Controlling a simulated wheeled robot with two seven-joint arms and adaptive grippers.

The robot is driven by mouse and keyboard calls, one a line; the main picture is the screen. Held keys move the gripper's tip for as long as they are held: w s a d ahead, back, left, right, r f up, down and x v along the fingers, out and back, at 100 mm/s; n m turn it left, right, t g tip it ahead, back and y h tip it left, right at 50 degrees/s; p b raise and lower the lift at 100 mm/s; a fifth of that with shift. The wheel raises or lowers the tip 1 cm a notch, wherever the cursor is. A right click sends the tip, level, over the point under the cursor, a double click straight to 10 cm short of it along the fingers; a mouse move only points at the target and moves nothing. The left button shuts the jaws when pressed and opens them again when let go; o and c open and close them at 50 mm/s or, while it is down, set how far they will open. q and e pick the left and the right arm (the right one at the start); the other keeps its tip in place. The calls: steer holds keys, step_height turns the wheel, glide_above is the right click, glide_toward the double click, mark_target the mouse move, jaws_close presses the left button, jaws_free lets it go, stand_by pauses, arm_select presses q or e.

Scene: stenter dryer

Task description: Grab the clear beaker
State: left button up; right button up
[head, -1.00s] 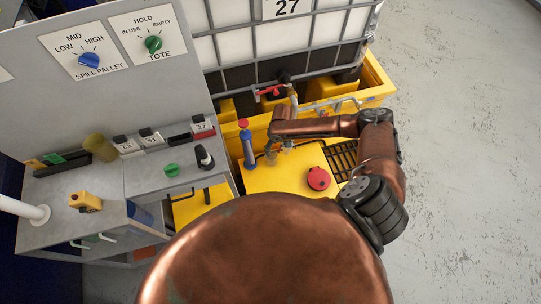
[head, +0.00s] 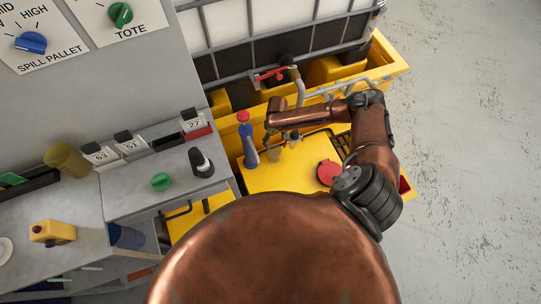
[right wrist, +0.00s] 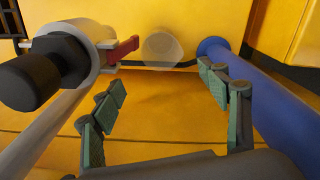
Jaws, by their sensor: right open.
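The clear beaker (head: 274,155) is a small see-through cup on the yellow surface, beside the blue bottle-like thing with a red top (head: 246,140). In the right wrist view the beaker (right wrist: 161,49) shows as a pale translucent round shape, beyond and between the fingertips. My right gripper (right wrist: 163,88) is open, its green-padded fingers apart and nothing between them. In the head view my right gripper (head: 283,140) is small and partly hidden by its own arm, close to the beaker. My left gripper is in neither view.
A pipe with a black end and red lever (right wrist: 90,55) stands close left of the right fingers; the blue body (right wrist: 255,100) is close right. A red round lid (head: 329,173) lies on the yellow deck. A grey console (head: 150,185) stands to the left.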

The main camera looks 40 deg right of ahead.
step_height(320, 180, down, 5)
steer(key=b, duration=0.6)
glide_above(275, 152)
steer(key=s+a, duration=0.2)
step_height(275, 152, down, 9)
steer(key=shift+s+f, duration=0.1)
steer(key=shift+s, duration=0.05)
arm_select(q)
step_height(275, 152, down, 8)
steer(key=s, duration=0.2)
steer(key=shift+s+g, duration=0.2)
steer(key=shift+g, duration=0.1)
arm_select(e)
steer(key=shift+c, duration=0.7)
steer(key=c, duration=1.1)
